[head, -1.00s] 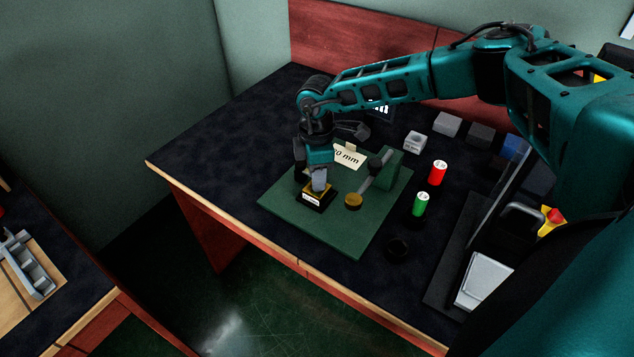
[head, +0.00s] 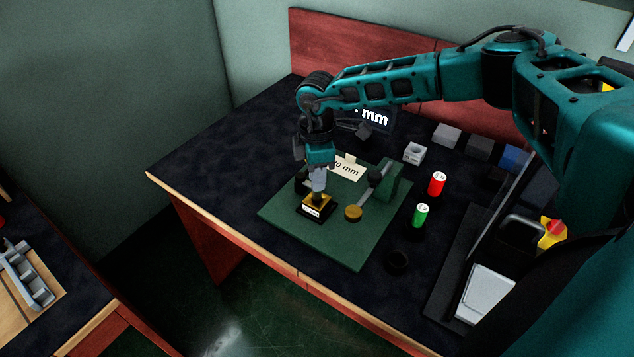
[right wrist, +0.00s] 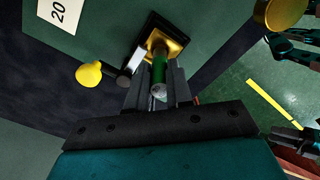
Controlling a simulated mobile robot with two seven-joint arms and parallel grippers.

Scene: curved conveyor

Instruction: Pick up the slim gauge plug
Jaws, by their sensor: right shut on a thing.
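The slim gauge plug (right wrist: 158,72) shows in the right wrist view as a thin green cylinder with a pale near end. My right gripper (head: 318,192) is shut on it, with the fingers on both sides of it. It is held upright over a black block with a gold top (head: 315,208), which also shows in the right wrist view (right wrist: 172,38). I cannot tell whether the plug's lower end is still inside the block.
The block stands on a green mat (head: 335,237). A brass disc gauge arm (head: 353,213) is close to its right. A green cylinder (head: 421,215) and a red cylinder (head: 437,184) stand farther right. A "20 mm" card (head: 347,168) is behind. The mat's front is clear.

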